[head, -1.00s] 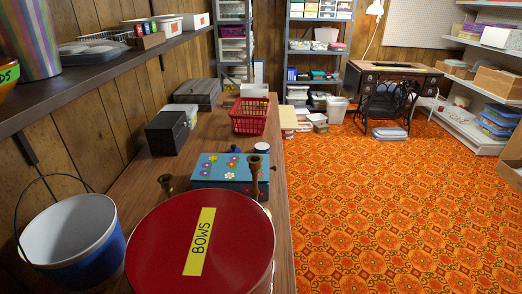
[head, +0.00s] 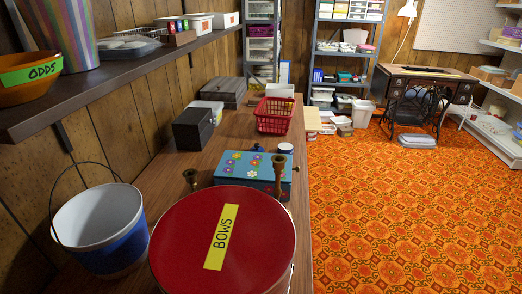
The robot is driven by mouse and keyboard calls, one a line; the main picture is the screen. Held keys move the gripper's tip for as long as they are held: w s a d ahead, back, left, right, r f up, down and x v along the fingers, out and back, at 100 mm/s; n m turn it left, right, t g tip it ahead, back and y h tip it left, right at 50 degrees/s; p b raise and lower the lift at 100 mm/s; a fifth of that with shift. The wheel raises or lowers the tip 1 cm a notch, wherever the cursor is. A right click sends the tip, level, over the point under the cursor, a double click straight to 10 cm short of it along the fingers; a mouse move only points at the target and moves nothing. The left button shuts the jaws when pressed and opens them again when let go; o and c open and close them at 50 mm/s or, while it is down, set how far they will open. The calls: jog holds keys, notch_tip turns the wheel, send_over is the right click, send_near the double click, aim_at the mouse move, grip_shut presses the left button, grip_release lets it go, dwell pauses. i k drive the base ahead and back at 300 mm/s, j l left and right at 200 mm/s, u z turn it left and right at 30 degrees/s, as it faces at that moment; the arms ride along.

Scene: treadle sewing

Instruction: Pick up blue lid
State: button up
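I cannot clearly make out a separate blue lid. A small dark blue thing (head: 258,147) stands on the wooden counter (head: 165,205) behind the flowered blue box (head: 250,170); it is too small to tell what it is. Next to it, to the right, a small white jar (head: 285,151) is partly hidden by a brass candlestick (head: 279,172). A blue bucket (head: 118,250) with a pale inside and a thin handle stands open at the front left. My gripper is not in view.
A large round red tin (head: 185,245) marked BOWS fills the front of the counter. A shelf (head: 120,80) overhangs the left. The orange patterned floor (head: 400,220) at right is largely clear.

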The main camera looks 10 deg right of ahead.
aim_at(257, 148)
jog(key=i+l, duration=0.35)
jog(key=l, duration=0.15)
jog(key=i+l, duration=0.3)
jog(key=l, duration=0.2)
jog(key=i+l, duration=0.35)
jog(key=l, duration=0.15)
jog(key=i+l, duration=0.3)
jog(key=l, duration=0.2)
jog(key=i+l, duration=0.35)
jog(key=l, duration=0.15)
jog(key=i+l, duration=0.2)
jog(key=i+l+u, duration=0.15)
jog(key=l, duration=0.3)
jog(key=i+l, duration=0.2)
jog(key=l, duration=0.15)
jog(key=i+l+u, duration=0.1)
jog(key=l, duration=0.25)
jog(key=i+l, duration=0.25)
jog(key=i+l+u, duration=0.15)
jog(key=l, duration=0.3)
jog(key=u, duration=2.55)
jog(key=i+l, duration=0.1)
jog(key=i, duration=0.9)
